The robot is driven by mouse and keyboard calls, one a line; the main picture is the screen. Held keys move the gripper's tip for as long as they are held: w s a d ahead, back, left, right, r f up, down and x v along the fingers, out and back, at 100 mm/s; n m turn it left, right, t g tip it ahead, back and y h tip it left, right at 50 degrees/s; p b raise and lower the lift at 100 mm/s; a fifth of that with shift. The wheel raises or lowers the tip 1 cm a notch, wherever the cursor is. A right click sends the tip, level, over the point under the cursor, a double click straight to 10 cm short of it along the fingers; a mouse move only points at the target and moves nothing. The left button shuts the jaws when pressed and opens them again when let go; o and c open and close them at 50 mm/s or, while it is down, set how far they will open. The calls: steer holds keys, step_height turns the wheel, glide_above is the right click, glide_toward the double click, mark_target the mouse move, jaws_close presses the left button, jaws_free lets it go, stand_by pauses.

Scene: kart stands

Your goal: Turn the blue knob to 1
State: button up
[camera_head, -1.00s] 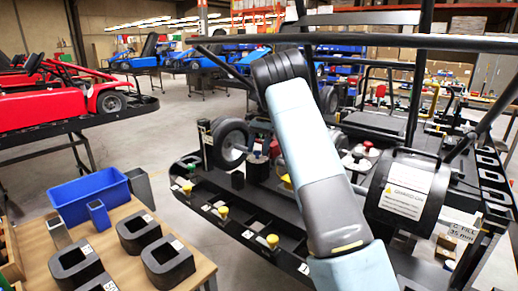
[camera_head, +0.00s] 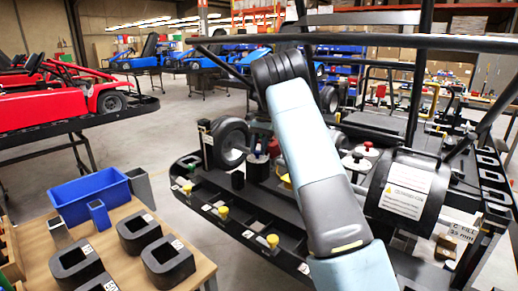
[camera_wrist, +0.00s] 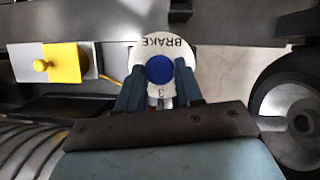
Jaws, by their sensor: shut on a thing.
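The blue knob (camera_wrist: 159,69) shows in the wrist view at the middle of a round white dial plate (camera_wrist: 181,52). The plate reads BRAKE, upside down in this view, and a 3 shows on its near side. My gripper (camera_wrist: 160,80) is shut on the blue knob, with one finger on each side of it. The fingers cover parts of the plate, so other numbers and any pointer mark cannot be made out. In the head view my arm hides much of the area around the gripper, and I cannot make out the jaws there.
A yellow knob on a yellow and white block (camera_wrist: 58,64) lies left of the dial in the wrist view. A black wheel (camera_wrist: 294,120) stands close on the right. In the head view a wooden table (camera_head: 60,262) holds a blue bin (camera_head: 88,195) and several black holders.

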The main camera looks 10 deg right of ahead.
steer(key=shift+w+a+n, duration=0.1)
steer(key=shift+a+n, duration=0.05)
steer(key=shift+n, duration=0.15)
steer(key=n+h, duration=0.1)
steer(key=n, duration=0.1)
steer(key=shift+a+n+g, duration=0.15)
steer(key=shift+n+g, duration=0.15)
steer(key=shift+n, duration=0.1)
steer(key=n, duration=0.2)
steer(key=n+h, duration=0.1)
steer(key=n, duration=0.1)
steer(key=shift+w+a+g+h, duration=0.1)
steer(key=shift+a+g+h, duration=0.05)
steer(key=shift+g+h, duration=0.15)
steer(key=n+h, duration=0.1)
steer(key=n, duration=0.1)
steer(key=n+h, duration=0.1)
steer(key=n, duration=0.2)
steer(key=shift+a+n, duration=0.2)
steer(key=shift+n, duration=0.1)
steer(key=shift+n+t+h, duration=0.4)
steer(key=shift+n+h, duration=0.1)
steer(key=shift+n, duration=0.9)
steer(key=o, duration=1)
steer(key=shift+o, duration=0.2)
